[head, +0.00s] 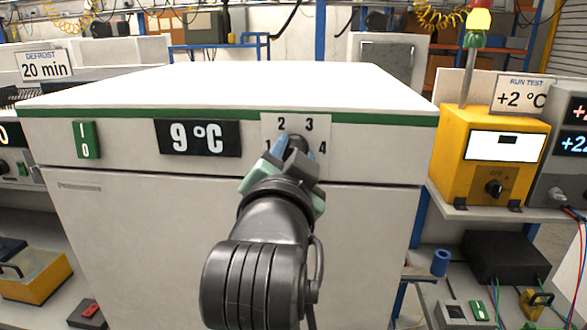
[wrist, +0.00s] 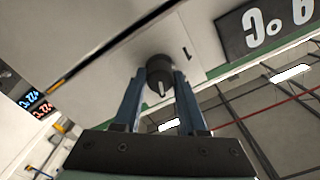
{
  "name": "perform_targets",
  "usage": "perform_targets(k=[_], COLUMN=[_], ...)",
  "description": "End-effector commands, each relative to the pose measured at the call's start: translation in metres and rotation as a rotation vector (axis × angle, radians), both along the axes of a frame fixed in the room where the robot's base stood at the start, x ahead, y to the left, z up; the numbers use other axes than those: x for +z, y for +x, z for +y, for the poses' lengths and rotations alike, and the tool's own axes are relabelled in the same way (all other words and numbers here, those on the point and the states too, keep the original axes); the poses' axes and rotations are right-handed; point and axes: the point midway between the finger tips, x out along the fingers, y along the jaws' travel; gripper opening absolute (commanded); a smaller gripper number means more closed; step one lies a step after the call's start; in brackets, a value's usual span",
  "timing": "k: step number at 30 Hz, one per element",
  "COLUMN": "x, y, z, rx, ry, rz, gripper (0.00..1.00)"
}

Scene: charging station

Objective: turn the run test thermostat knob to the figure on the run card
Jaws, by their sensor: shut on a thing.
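The thermostat knob is dark and round with a pale pointer line. In the wrist view the knob (wrist: 157,68) sits between my two blue fingers, its line pointing down the picture. In the head view my gripper hides it. My gripper (wrist: 159,84) is shut on the knob. The run test card (head: 519,94) at the right reads +2 °C. The display (head: 198,138) on the white cabinet reads 9 °C.
A green I/O switch (head: 86,140) is left of the display. A defrost card (head: 44,66) reads 20 min. A yellow box (head: 472,178) with its own dark knob (head: 494,188) and a grey meter (head: 554,180) stand on the right shelf. The cabinet top is bare.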

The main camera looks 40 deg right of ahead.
Motion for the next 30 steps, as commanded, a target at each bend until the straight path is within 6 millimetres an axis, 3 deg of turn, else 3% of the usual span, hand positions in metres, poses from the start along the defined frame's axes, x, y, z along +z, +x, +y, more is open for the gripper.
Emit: perform_targets(k=[10,26,27,30], x=[-0.0022,-0.0012,-0.0012,-0.0011], y=[0.0001,-0.0001,-0.0001,0.0], z=[-0.0001,-0.0004,-0.0004,-0.0004], rx=[0.001,0.0,0.0,0.0], ry=[0.091,0.105,0.105,0.104], rz=[-0.101,-0.118,-0.118,-0.118], gripper=[0.0,0.0,0.45,0.63])
